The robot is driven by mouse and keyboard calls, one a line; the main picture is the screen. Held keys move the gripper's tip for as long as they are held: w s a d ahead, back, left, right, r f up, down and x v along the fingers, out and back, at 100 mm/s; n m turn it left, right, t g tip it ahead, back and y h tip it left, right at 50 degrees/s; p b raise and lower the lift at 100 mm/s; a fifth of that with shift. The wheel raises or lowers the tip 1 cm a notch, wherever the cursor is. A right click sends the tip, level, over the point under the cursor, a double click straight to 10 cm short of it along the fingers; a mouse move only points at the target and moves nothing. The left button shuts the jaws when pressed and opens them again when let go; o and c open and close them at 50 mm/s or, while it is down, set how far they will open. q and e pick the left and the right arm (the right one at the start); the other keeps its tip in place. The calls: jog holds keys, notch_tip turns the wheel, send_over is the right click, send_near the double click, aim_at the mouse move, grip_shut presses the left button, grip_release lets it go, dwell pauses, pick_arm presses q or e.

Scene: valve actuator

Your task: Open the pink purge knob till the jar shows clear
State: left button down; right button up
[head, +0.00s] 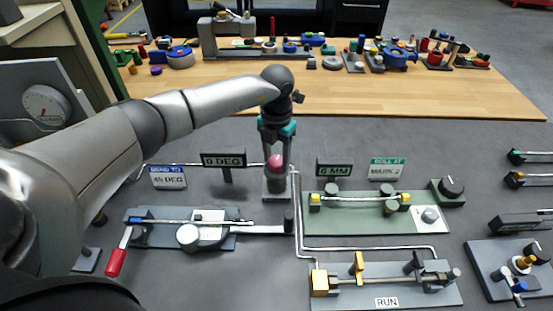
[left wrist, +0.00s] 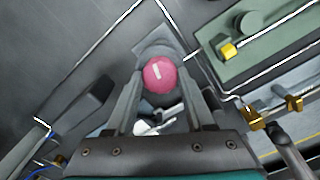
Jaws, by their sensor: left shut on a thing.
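The pink purge knob (head: 276,161) sits at the top of a small grey stand in the middle of the bench in the head view. In the left wrist view the round pink knob (left wrist: 159,74) shows a short white mark on its top. My left gripper (head: 276,157) comes down on it from above, and its two fingers (left wrist: 160,84) are shut on the knob, one on each side. A pale, shiny shape lies below the knob in the wrist view; I cannot tell whether it is the jar. My right gripper is not in view.
A bender with a red handle (head: 116,262) stands at left, near signs reading "0 DEG" and "45 DEG". A green plate (head: 350,222) and a "RUN" plate (head: 420,298) lie at right. Metal tubing (head: 299,215) runs close to the knob. A wooden table (head: 330,88) with parts stands behind.

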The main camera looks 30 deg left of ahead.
aim_at(277, 160)
pick_arm(q)
jog(key=m+b, duration=0.3)
jog(key=m, duration=0.3)
jog(key=m+b, duration=0.1)
jog(key=m, duration=0.2)
jog(key=shift+m, duration=0.4)
jog(key=shift+m+b, duration=0.85)
jog(key=shift+m, duration=0.65)
jog(key=shift+r, duration=0.1)
jog(key=shift+c, duration=1.3)
grip_release()
notch_tip(277, 160, up, 15)
